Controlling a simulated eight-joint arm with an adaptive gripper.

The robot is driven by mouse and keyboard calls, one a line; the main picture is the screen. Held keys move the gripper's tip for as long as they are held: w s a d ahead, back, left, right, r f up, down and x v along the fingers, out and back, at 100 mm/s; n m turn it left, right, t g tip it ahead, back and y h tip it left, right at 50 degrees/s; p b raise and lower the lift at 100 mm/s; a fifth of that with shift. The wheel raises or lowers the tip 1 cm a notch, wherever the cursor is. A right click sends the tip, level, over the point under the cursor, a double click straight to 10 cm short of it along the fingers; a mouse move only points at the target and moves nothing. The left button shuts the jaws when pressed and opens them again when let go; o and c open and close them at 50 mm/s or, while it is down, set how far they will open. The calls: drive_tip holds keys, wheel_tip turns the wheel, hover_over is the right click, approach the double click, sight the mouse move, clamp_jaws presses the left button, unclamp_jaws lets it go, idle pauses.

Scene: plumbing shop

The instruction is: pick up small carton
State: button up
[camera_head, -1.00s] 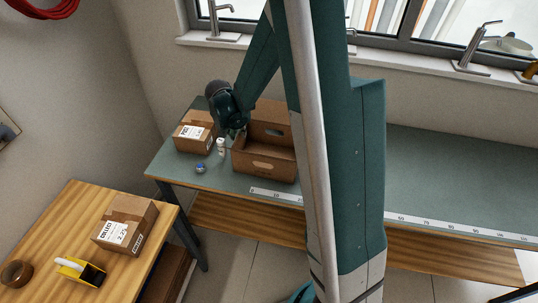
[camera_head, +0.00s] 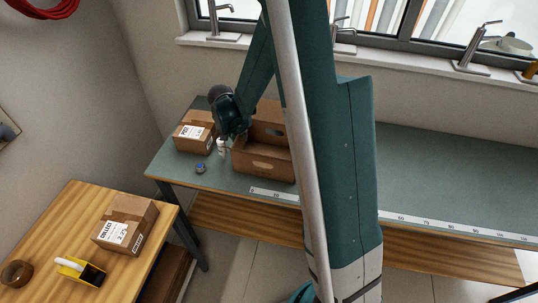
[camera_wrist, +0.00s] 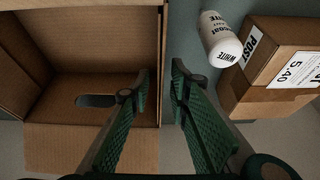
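A closed brown carton (camera_head: 194,138) with a white POST label stands on the left end of the grey-green bench. In the wrist view this carton (camera_wrist: 275,70) is at the right, apart from my fingers. My gripper (camera_head: 231,138) is beside the open brown box on the bench, partly hidden by its own body. In the wrist view my gripper (camera_wrist: 158,82) is open, with nothing held between its fingers. The box's side wall runs between the fingers in the picture; I cannot tell how deep they reach. Another closed carton (camera_head: 125,224), labelled COLLECT, stands on the wooden table.
The open box (camera_head: 264,165) has a hand slot. A white bottle or can (camera_wrist: 220,40) stands between it and the POST carton. A small blue-topped item (camera_head: 200,168) is near the bench's front edge. A yellow tape dispenser (camera_head: 80,269) is on the wooden table.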

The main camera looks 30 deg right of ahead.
sight(242, 140)
drive_tip(key=shift+f, duration=0.15)
drive_tip(key=shift+x, duration=2.5)
drive_tip(key=shift+w+f+b, duration=0.1)
drive_tip(key=shift+f+b, duration=0.1)
drive_tip(key=shift+b, duration=0.15)
drive_tip(key=shift+c, duration=0.3)
clamp_jaws()
